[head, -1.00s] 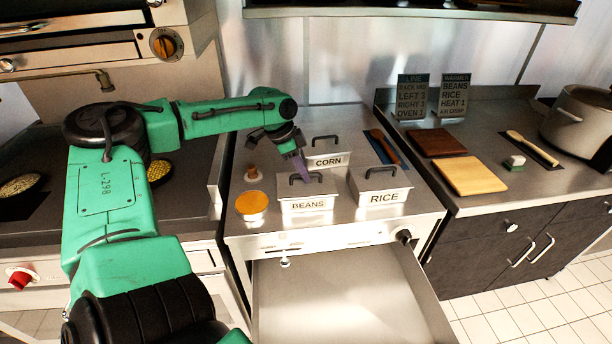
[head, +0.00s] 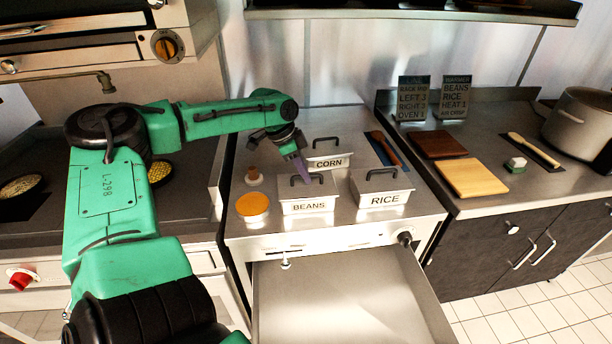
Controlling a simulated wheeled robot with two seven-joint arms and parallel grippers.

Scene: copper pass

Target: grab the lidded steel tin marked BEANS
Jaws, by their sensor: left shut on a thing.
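The steel tin marked BEANS (head: 308,206) stands on the steel counter, its lid on and a black handle on top. My left gripper (head: 303,178) comes down from behind, its purple fingers at the black handle of the BEANS tin, and is shut on that handle. The tin looks level and seems to rest on the counter. The fingers partly cover the lid and handle. My right gripper is not in the head view.
The CORN tin (head: 328,164) stands behind, and the RICE tin (head: 384,199) stands to the right. An orange-topped round container (head: 252,204) and a small stoppered jar (head: 254,176) are at the left. A drawer (head: 345,295) stands open in front.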

